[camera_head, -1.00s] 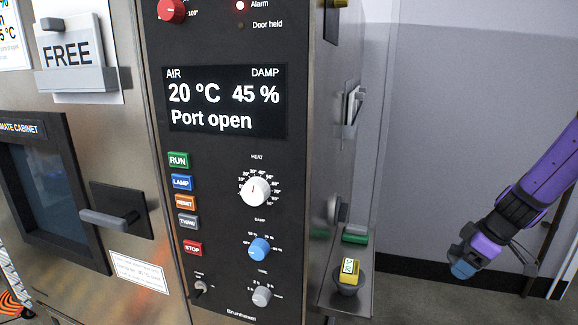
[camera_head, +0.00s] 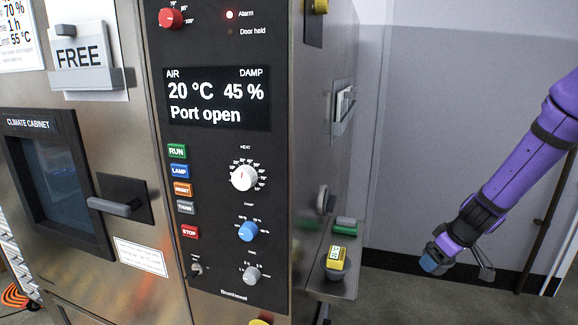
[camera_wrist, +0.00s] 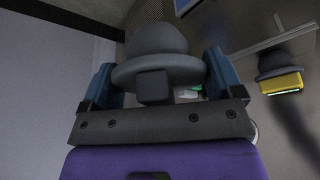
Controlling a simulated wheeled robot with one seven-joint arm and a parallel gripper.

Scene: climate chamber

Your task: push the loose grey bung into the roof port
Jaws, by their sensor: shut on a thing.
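My gripper (camera_head: 436,262) hangs to the right of the cabinet, at the end of my purple arm, in front of the grey wall. In the wrist view its blue fingers (camera_wrist: 160,80) are shut on the grey bung (camera_wrist: 158,40). The bung has a rounded body, a wide flange and a small square block on the near side. In the head view the bung cannot be made out at the gripper. The roof port and the cabinet's top are out of view. The cabinet display (camera_head: 217,98) reads "Port open".
A small side shelf (camera_head: 340,287) on the cabinet holds a yellow-topped dark object (camera_head: 337,260) and a green item (camera_head: 345,227). A paper holder (camera_head: 343,107) and a round grey fitting (camera_head: 325,200) stick out from the cabinet's side. The space between shelf and gripper looks clear.

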